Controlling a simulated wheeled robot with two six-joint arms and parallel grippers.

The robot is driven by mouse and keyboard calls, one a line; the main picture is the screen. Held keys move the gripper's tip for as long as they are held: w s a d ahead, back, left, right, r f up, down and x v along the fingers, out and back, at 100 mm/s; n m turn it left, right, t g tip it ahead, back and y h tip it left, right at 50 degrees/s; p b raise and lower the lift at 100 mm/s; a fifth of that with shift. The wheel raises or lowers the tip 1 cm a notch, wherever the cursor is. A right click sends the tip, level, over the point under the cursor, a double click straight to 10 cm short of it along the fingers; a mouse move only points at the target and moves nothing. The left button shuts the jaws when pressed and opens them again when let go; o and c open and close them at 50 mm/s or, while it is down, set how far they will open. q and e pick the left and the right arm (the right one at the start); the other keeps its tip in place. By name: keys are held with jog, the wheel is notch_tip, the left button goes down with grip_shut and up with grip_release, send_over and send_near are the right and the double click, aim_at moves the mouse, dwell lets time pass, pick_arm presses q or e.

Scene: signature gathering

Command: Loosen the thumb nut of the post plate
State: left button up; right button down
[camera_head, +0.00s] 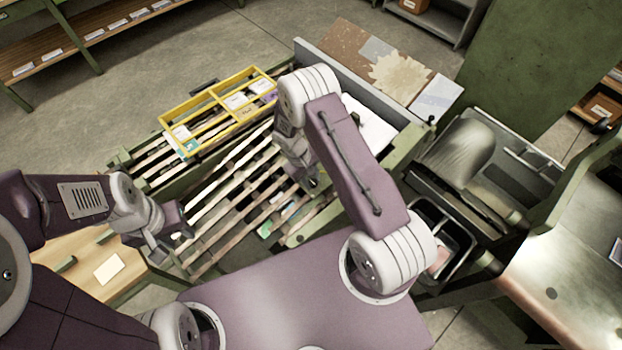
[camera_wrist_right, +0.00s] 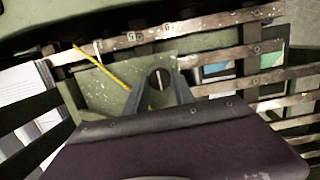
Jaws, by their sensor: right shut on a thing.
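The thumb nut (camera_wrist_right: 159,77) is a dark round knob with a pale slot, on a worn green post plate (camera_wrist_right: 100,88) in the right wrist view. My right gripper (camera_wrist_right: 160,92) is shut on the nut, with one finger on each side of it. In the head view my right gripper (camera_head: 312,182) reaches down to the slatted rack, and the nut is hidden there. My left gripper (camera_head: 174,240) hangs at the left near the rack's front end, with its fingers apart and nothing seen between them.
A yellow frame (camera_head: 215,108) lies on the rack's far side. A yellow cord or rod (camera_wrist_right: 104,66) passes beside the nut.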

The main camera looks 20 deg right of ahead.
jog(key=shift+w+r, duration=0.1)
jog(key=shift+w, duration=0.05)
jog(key=c, duration=1.1)
grip_release()
jog(key=shift+o, duration=0.2)
jog(key=s+v, duration=0.1)
jog(key=v, duration=0.8)
jog(key=shift+w, duration=0.45)
